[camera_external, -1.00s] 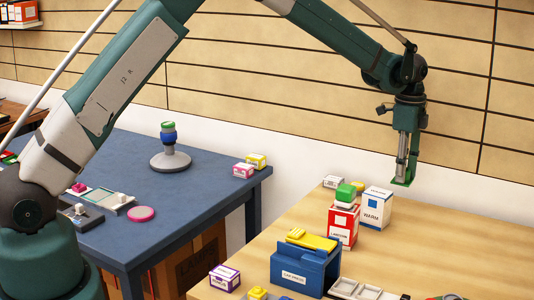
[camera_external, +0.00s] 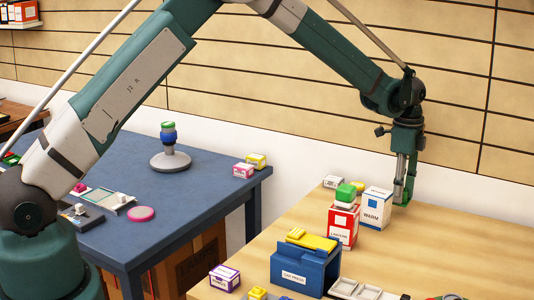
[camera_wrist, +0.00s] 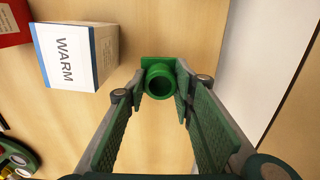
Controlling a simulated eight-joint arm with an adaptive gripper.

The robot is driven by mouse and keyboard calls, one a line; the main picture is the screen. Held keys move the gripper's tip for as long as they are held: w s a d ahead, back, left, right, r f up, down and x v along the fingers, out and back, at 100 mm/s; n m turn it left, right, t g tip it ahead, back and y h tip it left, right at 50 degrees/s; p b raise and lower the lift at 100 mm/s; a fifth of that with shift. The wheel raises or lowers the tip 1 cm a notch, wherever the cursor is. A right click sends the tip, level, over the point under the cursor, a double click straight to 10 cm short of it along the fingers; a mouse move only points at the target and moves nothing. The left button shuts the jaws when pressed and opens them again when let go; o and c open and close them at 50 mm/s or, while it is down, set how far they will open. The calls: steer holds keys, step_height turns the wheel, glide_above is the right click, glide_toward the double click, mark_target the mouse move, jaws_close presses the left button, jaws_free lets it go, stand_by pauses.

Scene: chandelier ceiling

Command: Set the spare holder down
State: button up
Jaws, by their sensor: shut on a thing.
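A small green holder (camera_wrist: 157,66) with a round open collar on a flat base is between my fingertips in the wrist view. My gripper (camera_wrist: 161,88) is shut on it. In the external view my gripper (camera_external: 404,186) points straight down at the far right part of the wooden table, just right of the WARM box, and the holder is mostly hidden there. The holder is at or very close to the tabletop; I cannot tell whether its base touches.
The white and blue WARM box (camera_external: 376,208) stands close on the left, also in the wrist view (camera_wrist: 75,57). A red box (camera_external: 343,226) with a green item on top and a blue press (camera_external: 305,265) are further left. Tabletop right of my gripper looks clear; the wall is behind.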

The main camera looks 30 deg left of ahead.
steer(key=shift+f, duration=1.6)
steer(key=shift+f, duration=0.15)
steer(key=o, duration=0.8)
steer(key=shift+r, duration=0.2)
step_height(320, 180, up, 12)
steer(key=shift+f+p, duration=0.1)
steer(key=shift+p, duration=0.2)
steer(key=shift+a, duration=0.1)
